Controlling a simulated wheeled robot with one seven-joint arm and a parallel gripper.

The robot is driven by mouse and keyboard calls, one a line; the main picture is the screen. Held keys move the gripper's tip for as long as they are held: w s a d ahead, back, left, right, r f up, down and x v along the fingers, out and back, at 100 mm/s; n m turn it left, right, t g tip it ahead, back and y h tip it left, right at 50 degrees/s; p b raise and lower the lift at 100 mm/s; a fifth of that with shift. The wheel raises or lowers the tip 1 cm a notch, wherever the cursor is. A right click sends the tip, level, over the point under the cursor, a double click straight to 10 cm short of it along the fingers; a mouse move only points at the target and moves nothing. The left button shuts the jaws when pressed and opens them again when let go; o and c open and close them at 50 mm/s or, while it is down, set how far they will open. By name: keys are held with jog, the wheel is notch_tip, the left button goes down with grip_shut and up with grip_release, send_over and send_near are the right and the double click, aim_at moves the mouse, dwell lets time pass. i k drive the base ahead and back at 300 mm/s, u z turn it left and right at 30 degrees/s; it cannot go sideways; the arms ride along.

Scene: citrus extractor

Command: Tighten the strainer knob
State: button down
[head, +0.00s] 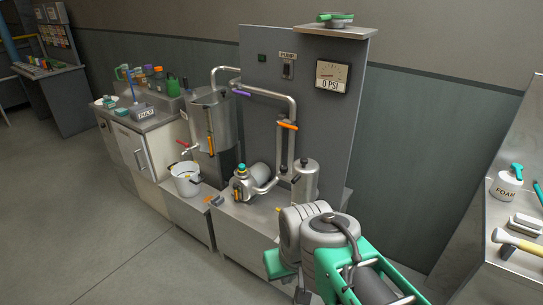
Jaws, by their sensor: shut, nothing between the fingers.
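The extractor stands in the middle of the head view, with a grey back panel and steel pipes. An upright steel canister (308,181) stands at the right end of the pipework, close behind my arm in the picture. A small dark knob (295,180) shows at its left side; I cannot tell whether this is the strainer knob or how tight it is. A pump (262,177) with a teal-topped fitting (240,171) sits to its left. My grey and green arm reaches up from the bottom, in front of the plinth. My gripper's fingers do not show.
A steel tank (212,125) with a red-handled tap stands left, above a white bucket (185,180). A gauge (332,77) reads 0 PSI. A steel bench with a foam bottle (506,184) and a mallet is at right. The floor at left is clear.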

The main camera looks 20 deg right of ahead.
aim_at(283, 169)
jog(key=z, duration=0.1)
jog(key=i, duration=0.95)
jog(key=u, duration=0.8)
jog(key=i, duration=0.85)
jog(key=u, duration=0.8)
